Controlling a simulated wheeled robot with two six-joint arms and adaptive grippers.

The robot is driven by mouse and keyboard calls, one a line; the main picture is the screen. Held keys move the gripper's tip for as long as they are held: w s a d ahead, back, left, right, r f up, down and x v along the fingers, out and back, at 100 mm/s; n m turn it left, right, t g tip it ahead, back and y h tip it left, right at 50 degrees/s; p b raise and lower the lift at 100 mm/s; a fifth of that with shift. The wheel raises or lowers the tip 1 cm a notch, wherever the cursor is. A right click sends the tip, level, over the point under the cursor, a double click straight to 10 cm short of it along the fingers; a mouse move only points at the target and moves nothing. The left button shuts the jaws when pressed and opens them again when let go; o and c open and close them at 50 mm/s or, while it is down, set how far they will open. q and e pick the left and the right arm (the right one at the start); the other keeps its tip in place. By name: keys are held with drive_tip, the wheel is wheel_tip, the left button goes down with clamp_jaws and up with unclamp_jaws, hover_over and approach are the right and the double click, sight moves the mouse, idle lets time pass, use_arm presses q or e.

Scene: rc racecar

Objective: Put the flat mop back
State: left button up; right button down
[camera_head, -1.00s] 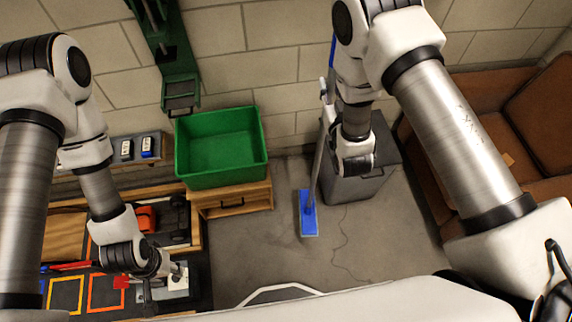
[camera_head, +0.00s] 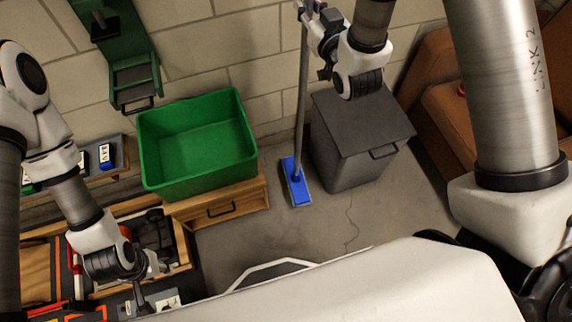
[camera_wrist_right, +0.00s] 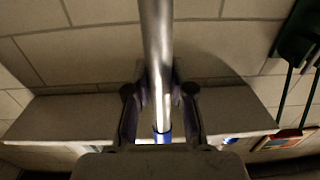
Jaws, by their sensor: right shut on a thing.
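The flat mop has a grey pole (camera_head: 302,100) and a blue flat head (camera_head: 296,182). It stands nearly upright against the block wall, its head at floor level between the green bin and the grey box. My right gripper (camera_head: 312,18) is shut on the upper pole. In the right wrist view the shiny pole (camera_wrist_right: 157,40) runs between the two fingers of the right gripper (camera_wrist_right: 160,95). My left gripper (camera_head: 150,285) hangs over the workbench at the lower left, away from the mop; its fingers are too small to tell open or shut.
A green bin (camera_head: 195,145) sits on a wooden drawer unit (camera_head: 222,208) left of the mop. A grey lidded box (camera_head: 360,135) stands just right of it. A brown sofa (camera_head: 448,120) is further right. A green wall-mounted frame (camera_head: 135,80) hangs at upper left. Floor in front is clear.

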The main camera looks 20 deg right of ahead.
sight(305, 28)
drive_tip(key=shift+n+y, duration=0.5)
drive_tip(key=shift+y, duration=0.3)
drive_tip(key=s+f+b, duration=0.4)
drive_tip(key=f+b, duration=0.1)
drive_tip(key=b, duration=0.8)
drive_tip(key=shift+s, duration=0.25)
drive_tip(key=shift+r, duration=0.15)
drive_tip(key=shift+w+a, duration=0.1)
drive_tip(key=shift+w, duration=0.1)
drive_tip(key=w+f, duration=0.2)
drive_tip(key=w, duration=0.5)
drive_tip(key=w+f, duration=0.3)
drive_tip(key=w, duration=0.5)
drive_tip(key=shift+w+a+b, duration=0.25)
drive_tip(key=shift+a+b, duration=0.1)
drive_tip(key=shift+a, duration=0.1)
